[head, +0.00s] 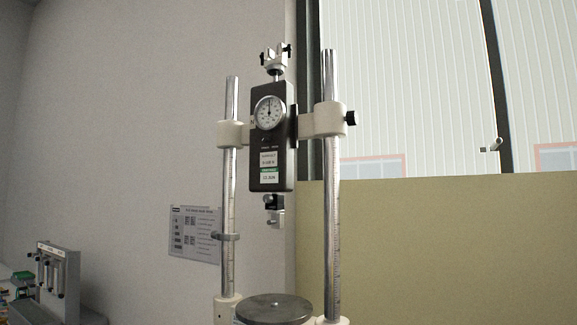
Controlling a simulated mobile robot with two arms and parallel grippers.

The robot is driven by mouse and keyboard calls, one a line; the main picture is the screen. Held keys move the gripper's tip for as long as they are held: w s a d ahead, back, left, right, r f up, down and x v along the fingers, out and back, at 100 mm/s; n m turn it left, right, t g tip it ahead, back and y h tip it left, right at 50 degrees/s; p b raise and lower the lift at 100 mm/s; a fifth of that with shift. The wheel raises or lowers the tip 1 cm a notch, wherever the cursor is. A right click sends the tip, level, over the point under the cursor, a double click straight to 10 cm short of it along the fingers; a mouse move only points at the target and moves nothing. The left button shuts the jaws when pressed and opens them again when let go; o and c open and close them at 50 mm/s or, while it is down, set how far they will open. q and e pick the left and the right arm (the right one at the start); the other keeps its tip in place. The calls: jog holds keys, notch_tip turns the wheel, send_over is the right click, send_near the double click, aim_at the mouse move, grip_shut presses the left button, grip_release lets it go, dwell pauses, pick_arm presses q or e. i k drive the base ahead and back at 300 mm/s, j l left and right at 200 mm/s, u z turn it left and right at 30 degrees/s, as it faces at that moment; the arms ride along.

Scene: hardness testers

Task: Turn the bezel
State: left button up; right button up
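The bezel (256,118) is the round rim of the dial gauge (270,112) near the top of a black force gauge body (271,179). The dial has a white face with dark markings; the needle's exact reading is too small to tell. The black body is held upright between two chrome columns by cream clamps. Neither of my grippers shows in the head view.
The stand's left column (229,185) and right column (332,230) flank the gauge. A round metal plate (274,307) sits below. A black knob (351,118) sticks out right. A printed sign (194,235) is behind; a grey device (58,285) stands lower left.

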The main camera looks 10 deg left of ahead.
aim_at(276, 109)
jog(key=k+j+z, duration=0.1)
jog(key=j+z, duration=0.25)
jog(key=k+j+z, duration=0.15)
jog(key=j+z, duration=0.2)
jog(key=k+j+z, duration=0.2)
jog(key=j+z, duration=0.2)
